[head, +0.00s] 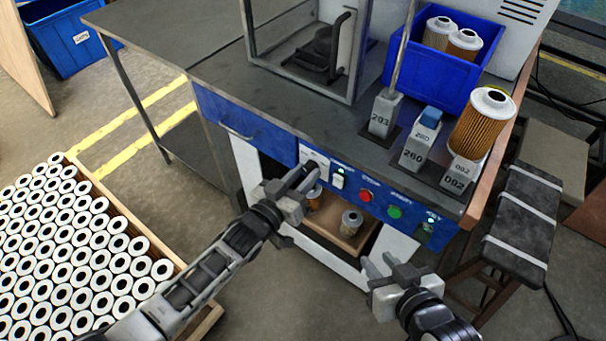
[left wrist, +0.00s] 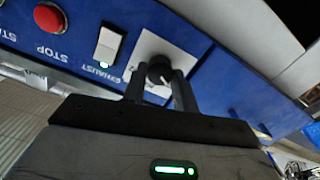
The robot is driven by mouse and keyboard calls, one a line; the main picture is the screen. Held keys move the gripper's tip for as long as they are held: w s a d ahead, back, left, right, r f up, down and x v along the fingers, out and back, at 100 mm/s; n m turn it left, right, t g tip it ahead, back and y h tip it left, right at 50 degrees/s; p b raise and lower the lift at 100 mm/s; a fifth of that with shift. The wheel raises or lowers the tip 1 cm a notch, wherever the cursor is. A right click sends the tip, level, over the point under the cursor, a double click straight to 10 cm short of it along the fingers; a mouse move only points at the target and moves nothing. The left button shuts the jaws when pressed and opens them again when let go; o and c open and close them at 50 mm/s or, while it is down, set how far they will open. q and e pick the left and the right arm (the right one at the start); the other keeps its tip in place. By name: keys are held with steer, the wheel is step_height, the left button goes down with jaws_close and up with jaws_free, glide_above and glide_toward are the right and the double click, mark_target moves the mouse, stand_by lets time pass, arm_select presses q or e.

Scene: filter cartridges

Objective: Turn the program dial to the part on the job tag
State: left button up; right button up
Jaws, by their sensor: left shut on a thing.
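The program dial is a dark round knob (left wrist: 158,72) on a white plate (left wrist: 150,48) in the blue front panel. In the left wrist view the two fingers of my left gripper (left wrist: 160,88) are at the knob, one on each side, shut on it. In the head view my left gripper (head: 304,182) reaches the panel's left part and hides most of the dial; the white plate (head: 313,158) shows behind it. The dial's markings are too hidden and small to read. My right gripper (head: 378,264) is open and empty in front of the bench. I cannot make out a job tag.
Right of the dial are a white exhaust switch (left wrist: 107,47), a red stop button (head: 365,196) and a green button (head: 394,212). Stands marked 293 (head: 381,117), 260 (head: 413,158) and 082 (head: 456,181) stand on the bench. A blue bin (head: 440,85) holds cartridges.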

arm_select(q)
steer(key=o, duration=1)
steer(key=shift+c, duration=0.2)
steer(key=v, duration=1.6)
steer(key=shift+p, duration=0.4)
steer(key=s+a+n+g+y, duration=0.1)
steer(key=s+a+g+y, duration=0.3)
steer(key=s+y, duration=0.2)
steer(key=shift+a+f+n+y, duration=0.25)
steer(key=shift+f+n+y, duration=0.15)
steer(key=shift+f, duration=0.1)
